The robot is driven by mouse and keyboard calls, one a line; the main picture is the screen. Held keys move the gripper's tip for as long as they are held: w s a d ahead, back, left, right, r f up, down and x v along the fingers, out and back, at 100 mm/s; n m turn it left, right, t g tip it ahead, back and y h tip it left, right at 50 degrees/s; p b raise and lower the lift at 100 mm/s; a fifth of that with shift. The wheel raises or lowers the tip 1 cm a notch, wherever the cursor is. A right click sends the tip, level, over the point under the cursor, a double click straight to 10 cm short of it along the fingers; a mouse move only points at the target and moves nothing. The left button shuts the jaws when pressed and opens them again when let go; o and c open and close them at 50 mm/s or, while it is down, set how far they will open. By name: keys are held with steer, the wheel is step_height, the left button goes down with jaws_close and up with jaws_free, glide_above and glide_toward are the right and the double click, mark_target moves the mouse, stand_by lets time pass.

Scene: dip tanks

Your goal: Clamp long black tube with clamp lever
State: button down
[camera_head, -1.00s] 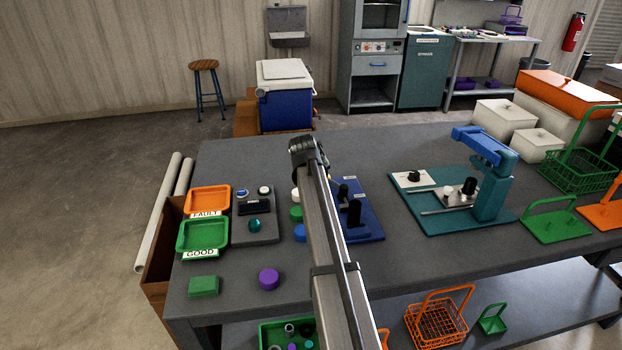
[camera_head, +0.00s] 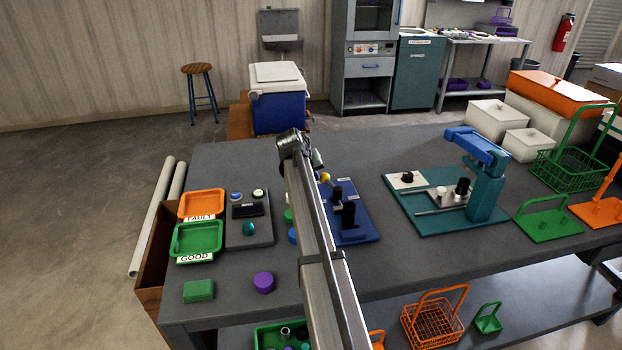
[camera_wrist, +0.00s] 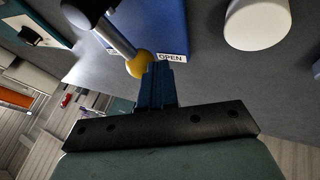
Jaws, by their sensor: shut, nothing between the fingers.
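The blue clamp board (camera_head: 365,226) lies on the grey table and carries a taller black upright piece (camera_head: 348,214) and a shorter black one (camera_head: 337,193); I cannot tell which is the long black tube. The clamp lever's yellow ball knob (camera_head: 325,177) shows beside my arm. In the wrist view the yellow knob (camera_wrist: 139,65) sits on a grey rod beside an OPEN label (camera_wrist: 172,57). My gripper (camera_wrist: 157,72) is shut and empty, its fingertips very close to the knob; contact cannot be told. My arm hides part of the board's left side in the head view.
A white cylinder (camera_wrist: 257,25) stands near my gripper. Left of my arm are the orange tray (camera_head: 202,203), green tray (camera_head: 197,238) and a purple cylinder (camera_head: 264,282). A teal press (camera_head: 480,180) stands to the right of the blue board.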

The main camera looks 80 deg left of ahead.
steer(key=w+a+m+h, duration=0.1)
steer(key=m, duration=0.1)
steer(key=w+a+m+t+h, duration=0.1)
steer(key=shift+w+a+m, duration=0.1)
steer(key=shift+w+m, duration=0.1)
steer(key=shift+m, duration=0.2)
steer(key=w+m+h, duration=0.1)
steer(key=w+m+t, duration=0.1)
steer(key=m, duration=0.1)
steer(key=shift+w+a+h, duration=0.3)
steer(key=shift+a+h, duration=0.05)
steer(key=shift+h, duration=0.05)
steer(key=shift+w+m+h, duration=0.3)
steer(key=shift+w+m, duration=0.05)
steer(key=shift+m, duration=0.25)
steer(key=shift+w+d, duration=0.2)
steer(key=shift+w, duration=0.75)
steer(key=shift+w, duration=0.15)
steer(key=shift+a, duration=0.1)
steer(key=shift+s+a, duration=0.25)
steer(key=s+a, duration=0.1)
steer(key=s+a+r, duration=0.1)
steer(key=s, duration=0.1)
steer(key=shift+a+r, duration=0.1)
steer(key=shift+a, duration=0.2)
steer(key=v, duration=0.9)
steer(key=shift+a+r, duration=0.2)
steer(key=shift+a, duration=0.05)
